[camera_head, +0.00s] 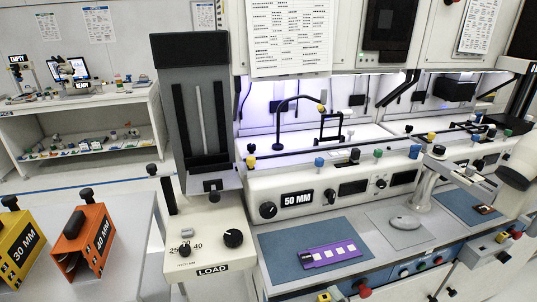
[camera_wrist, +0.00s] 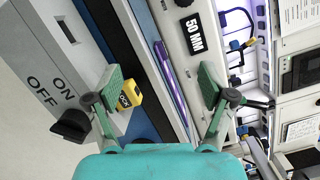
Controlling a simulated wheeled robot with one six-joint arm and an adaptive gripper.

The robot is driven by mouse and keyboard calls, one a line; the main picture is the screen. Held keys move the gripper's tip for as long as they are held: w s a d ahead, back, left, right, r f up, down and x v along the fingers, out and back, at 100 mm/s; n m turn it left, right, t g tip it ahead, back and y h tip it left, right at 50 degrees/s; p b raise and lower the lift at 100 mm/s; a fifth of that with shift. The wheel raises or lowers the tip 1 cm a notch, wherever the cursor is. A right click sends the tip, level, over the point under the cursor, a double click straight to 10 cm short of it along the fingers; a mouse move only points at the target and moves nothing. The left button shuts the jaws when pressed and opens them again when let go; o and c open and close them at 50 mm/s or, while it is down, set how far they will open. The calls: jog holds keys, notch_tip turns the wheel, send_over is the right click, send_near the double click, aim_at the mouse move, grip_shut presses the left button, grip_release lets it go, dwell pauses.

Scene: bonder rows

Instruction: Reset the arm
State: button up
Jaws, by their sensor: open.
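My gripper (camera_wrist: 160,87) shows in the wrist view with its two green-padded fingers spread wide apart. Nothing is held between the fingers. Beyond them are the machine's front and a purple strip (camera_wrist: 163,62), seen at a slant. The white panel labelled 50 MM (camera_wrist: 194,32) lies above the right finger. In the head view I cannot clearly make out the gripper.
In the head view, a purple strip (camera_head: 329,254) lies on a blue mat (camera_head: 283,245). A yellow 30 MM box (camera_head: 20,243) and an orange 40 MM box (camera_head: 83,240) stand at left. An ON/OFF knob (camera_wrist: 70,125) and a yellow tag (camera_wrist: 130,91) are close to the left finger.

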jog(key=s+d+f+n+g+h, duration=0.1)
jog(key=s+f+n+h, duration=0.3)
jog(key=s, duration=0.6)
jog(key=s+d+f+n+g+h, duration=0.1)
jog(key=s+f+h, duration=0.2)
jog(key=s+f, duration=0.5)
jog(key=s+d+r+n, duration=0.1)
jog(key=s+r+n, duration=0.4)
jog(key=s, duration=0.5)
jog(key=s+r+n+h, duration=0.1)
jog(key=s+r+n, duration=0.5)
jog(key=s+r, duration=0.3)
jog(key=shift+s+d+t+h, duration=0.3)
jog(key=shift+s+d, duration=0.05)
jog(key=shift+s, duration=0.5)
dwell(1.2)
